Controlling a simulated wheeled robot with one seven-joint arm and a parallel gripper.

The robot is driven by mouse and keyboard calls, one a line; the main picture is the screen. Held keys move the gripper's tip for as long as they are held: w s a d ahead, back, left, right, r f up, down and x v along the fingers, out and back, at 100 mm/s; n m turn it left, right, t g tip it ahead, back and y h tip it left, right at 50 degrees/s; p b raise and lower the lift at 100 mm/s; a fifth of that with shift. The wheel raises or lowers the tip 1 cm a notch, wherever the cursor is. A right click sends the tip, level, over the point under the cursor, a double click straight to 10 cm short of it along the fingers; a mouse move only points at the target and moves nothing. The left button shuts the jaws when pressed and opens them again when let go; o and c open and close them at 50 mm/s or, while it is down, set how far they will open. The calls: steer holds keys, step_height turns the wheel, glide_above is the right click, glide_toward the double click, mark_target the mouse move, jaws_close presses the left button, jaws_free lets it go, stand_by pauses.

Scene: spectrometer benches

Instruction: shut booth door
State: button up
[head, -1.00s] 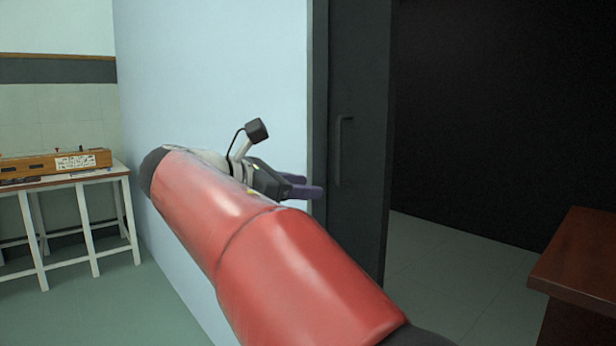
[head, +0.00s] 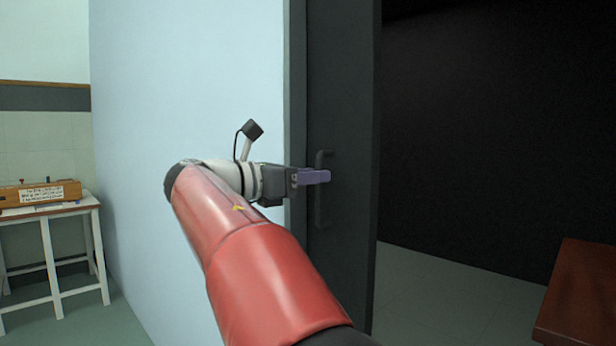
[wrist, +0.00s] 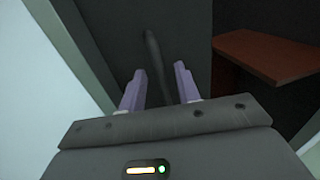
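The booth door (head: 345,260) is a dark grey panel standing partly across the doorway, with a dark opening to its right. Its vertical bar handle (head: 322,213) is on the panel. My gripper (head: 318,177) is at the handle in the head view, its purple fingers overlapping the handle's upper part. In the wrist view, my gripper (wrist: 160,88) has its two purple fingers apart, with the handle (wrist: 154,55) lying beyond and between them. The fingers do not visibly close on it. Whether they touch the handle cannot be told.
A pale blue wall (head: 200,90) and dark door frame (head: 297,80) stand left of the door. A brown table (head: 580,300) is inside the booth at right. A white-legged bench (head: 60,225) with a wooden box (head: 40,193) stands far left.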

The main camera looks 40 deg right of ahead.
steer(key=shift+c, duration=0.2)
jaws_close()
steer(key=shift+s, duration=0.1)
